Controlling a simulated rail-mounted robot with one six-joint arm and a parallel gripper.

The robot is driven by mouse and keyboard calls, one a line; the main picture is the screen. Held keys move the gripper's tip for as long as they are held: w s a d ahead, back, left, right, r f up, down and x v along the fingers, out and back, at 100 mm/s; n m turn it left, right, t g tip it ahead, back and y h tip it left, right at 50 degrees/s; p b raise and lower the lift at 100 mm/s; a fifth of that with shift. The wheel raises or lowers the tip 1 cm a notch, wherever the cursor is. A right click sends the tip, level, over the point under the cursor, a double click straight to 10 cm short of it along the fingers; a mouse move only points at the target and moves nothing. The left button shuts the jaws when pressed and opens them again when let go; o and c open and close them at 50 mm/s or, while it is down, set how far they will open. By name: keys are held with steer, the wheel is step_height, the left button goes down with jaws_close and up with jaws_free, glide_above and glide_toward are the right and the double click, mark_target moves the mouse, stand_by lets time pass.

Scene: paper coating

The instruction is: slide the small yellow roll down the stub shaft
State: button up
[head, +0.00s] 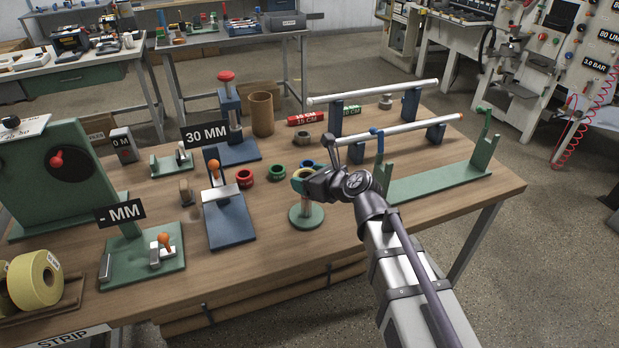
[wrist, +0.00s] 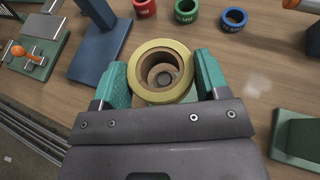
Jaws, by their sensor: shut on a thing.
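The small yellow roll (wrist: 139,66) is between the two green fingers of my gripper (wrist: 161,72) in the wrist view, with its open bore facing the camera. A brown core lines the bore, and a dark round end, probably the stub shaft's top (wrist: 163,78), shows inside it. In the head view my gripper (head: 304,181) is over the green round base (head: 306,217) of the stub shaft stand. The roll is mostly hidden there by the fingers. A short pale length of post shows below the gripper. I cannot tell how far down the shaft the roll sits.
Red (head: 246,175), green (head: 277,173) and blue (head: 307,166) rings lie just behind the stand. A blue fixture (head: 228,222) stands to the left. A long green stand (head: 440,183) and raised white rods (head: 375,91) are to the right. Bare wood lies in front.

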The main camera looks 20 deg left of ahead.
mark_target(310, 209)
steer(key=shift+f+b, duration=5.35)
steer(key=shift+f, duration=0.05)
steer(key=o, duration=1)
steer(key=p+v, duration=0.4)
steer(key=v, duration=0.7)
steer(key=shift+a+r, duration=0.1)
steer(key=shift+r, duration=0.05)
